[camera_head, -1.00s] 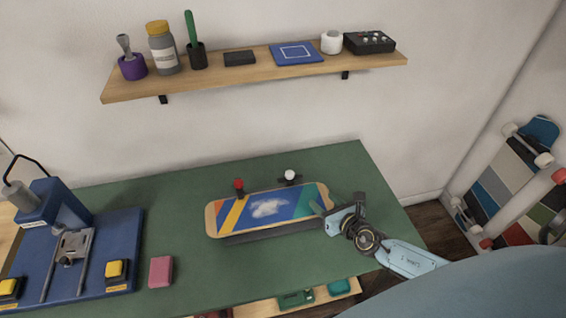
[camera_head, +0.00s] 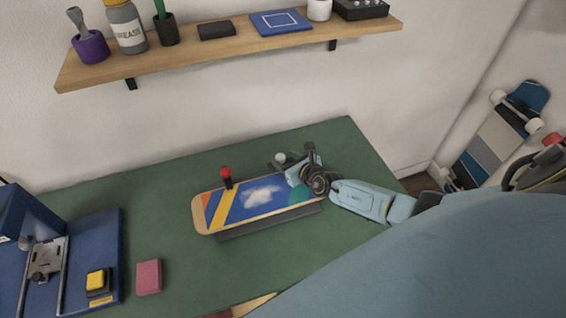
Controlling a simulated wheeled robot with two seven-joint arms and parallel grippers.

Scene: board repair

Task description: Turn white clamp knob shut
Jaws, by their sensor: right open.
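The white clamp knob (camera_head: 280,158) stands at the far edge of the striped skateboard deck (camera_head: 262,198), right of the red clamp knob (camera_head: 226,173). My right gripper (camera_head: 294,168) is open beside the white knob, at its right, with its fingers pointing left towards it. The gripper covers the right end of the deck and part of the clamp under the white knob. I cannot tell whether a finger touches the knob. My left gripper is not in view.
A blue press fixture (camera_head: 95,250) with a yellow button (camera_head: 97,280) stands at the left. A pink block (camera_head: 149,277) lies beside it on the green table (camera_head: 180,215). A wooden shelf (camera_head: 235,43) with several items hangs above. Skateboards (camera_head: 490,140) lean at the right.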

